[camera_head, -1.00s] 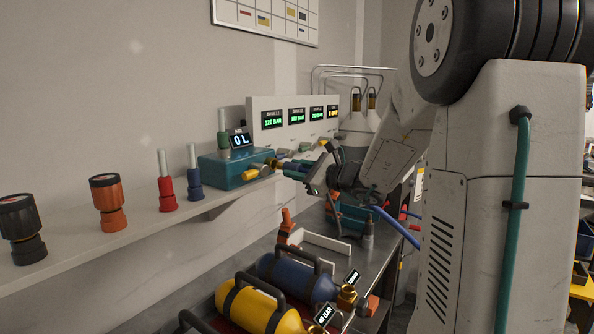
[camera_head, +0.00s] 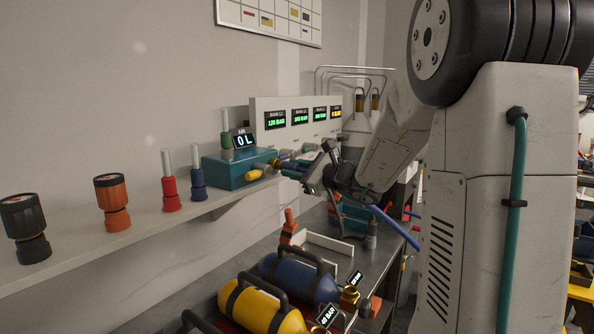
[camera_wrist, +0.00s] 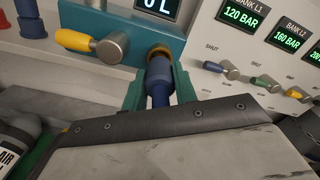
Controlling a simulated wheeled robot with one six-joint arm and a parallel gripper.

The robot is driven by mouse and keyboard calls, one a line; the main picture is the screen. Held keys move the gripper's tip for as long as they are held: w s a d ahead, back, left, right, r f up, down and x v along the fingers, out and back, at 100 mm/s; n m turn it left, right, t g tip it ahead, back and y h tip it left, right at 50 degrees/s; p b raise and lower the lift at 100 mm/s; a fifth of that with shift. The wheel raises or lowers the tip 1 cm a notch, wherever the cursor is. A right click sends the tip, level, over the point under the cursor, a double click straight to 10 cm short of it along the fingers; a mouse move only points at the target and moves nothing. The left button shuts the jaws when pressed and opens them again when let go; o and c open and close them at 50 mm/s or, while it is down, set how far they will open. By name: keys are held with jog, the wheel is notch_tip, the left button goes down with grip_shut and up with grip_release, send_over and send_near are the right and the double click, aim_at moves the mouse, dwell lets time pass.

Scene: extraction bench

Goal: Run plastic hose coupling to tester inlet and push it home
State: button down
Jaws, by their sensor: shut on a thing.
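The tester is a teal box (camera_head: 228,171) with a 0 L display, on the wall shelf. In the wrist view, its teal front (camera_wrist: 118,20) carries a brass inlet (camera_wrist: 159,51) and a yellow-handled valve (camera_wrist: 76,40). My gripper (camera_wrist: 157,92) is shut on the dark blue hose coupling (camera_wrist: 159,72), with a green finger on each side. The coupling lines up with the inlet, and its front end appears to meet the brass. I cannot tell how far it is seated. In the head view, my gripper (camera_head: 302,171) is right of the tester; the coupling is barely visible there.
A bank panel (camera_wrist: 230,45) with valves stands close on the right. Red (camera_head: 170,192) and blue (camera_head: 198,184) fittings stand left of the tester. Below, a yellow cylinder (camera_head: 252,308) and a blue cylinder (camera_head: 312,286) lie on the bench. A blue hose (camera_head: 394,228) hangs beneath my arm.

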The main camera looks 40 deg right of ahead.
aim_at(298, 169)
jog(key=shift+w+a, duration=0.25)
jog(key=shift+w, duration=0.45)
jog(key=c, duration=1)
grip_release()
jog(key=shift+s, duration=0.1)
jog(key=v, duration=0.7)
jog(key=shift+s+d, duration=0.15)
jog(key=shift+s, duration=0.15)
